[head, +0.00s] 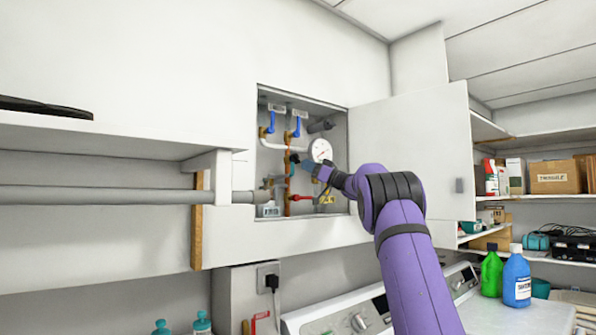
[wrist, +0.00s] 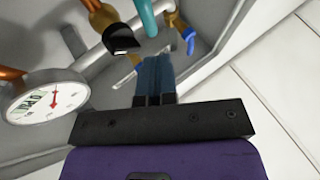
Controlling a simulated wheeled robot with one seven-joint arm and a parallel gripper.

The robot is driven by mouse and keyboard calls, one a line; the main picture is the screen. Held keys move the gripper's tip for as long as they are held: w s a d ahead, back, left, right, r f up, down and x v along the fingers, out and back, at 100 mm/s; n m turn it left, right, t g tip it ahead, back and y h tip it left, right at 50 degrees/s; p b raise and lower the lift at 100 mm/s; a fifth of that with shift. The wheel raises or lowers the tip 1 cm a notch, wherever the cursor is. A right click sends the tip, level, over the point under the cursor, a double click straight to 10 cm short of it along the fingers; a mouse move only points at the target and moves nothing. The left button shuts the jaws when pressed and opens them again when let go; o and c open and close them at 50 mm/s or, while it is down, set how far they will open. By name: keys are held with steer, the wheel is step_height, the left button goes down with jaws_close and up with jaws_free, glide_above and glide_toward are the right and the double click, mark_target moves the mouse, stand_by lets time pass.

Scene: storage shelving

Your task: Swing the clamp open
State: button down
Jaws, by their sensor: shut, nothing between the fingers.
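My gripper (head: 306,163) reaches into an open wall cabinet, its blue fingers shut and empty. In the wrist view its fingertips (wrist: 153,62) are just beside a black curved piece (wrist: 121,39), apart from it as far as I can tell. A teal piece (wrist: 147,14) is above it, near a copper pipe (wrist: 97,8). In the head view the black piece (head: 294,157) and teal piece (head: 291,168) sit on the copper pipe, left of my gripper. No part is clearly recognisable as the clamp; these pieces may belong to it. My gripper and arm hide part of the cabinet.
A round gauge (head: 321,150) is close to my wrist, and blue valve handles (head: 270,122) are above. A red handle (head: 300,198) is below. The cabinet door (head: 425,150) stands open at right. A grey bar (head: 100,195) runs at left.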

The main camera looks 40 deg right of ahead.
steer(key=a+r+n+t+h, duration=0.1)
steer(key=a+r+h, duration=0.1)
steer(key=a+h, duration=0.5)
steer(key=a+r+n+t+h, duration=0.1)
steer(key=a+r+h, duration=0.2)
steer(key=a+h, duration=0.4)
steer(key=s+d+f+n+g+h, duration=0.1)
steer(key=s+f+n+g+h, duration=0.3)
steer(key=s, duration=0.3)
steer(key=shift+s+d+f+h, duration=0.25)
steer(key=shift+s+f+h, duration=0.15)
steer(key=shift+f+h, duration=0.3)
steer(key=shift+w+d+r, duration=0.15)
steer(key=shift+w, duration=0.3)
steer(key=shift+w+d+g, duration=0.3)
steer(key=shift+w+d, duration=0.05)
steer(key=shift+w, duration=0.3)
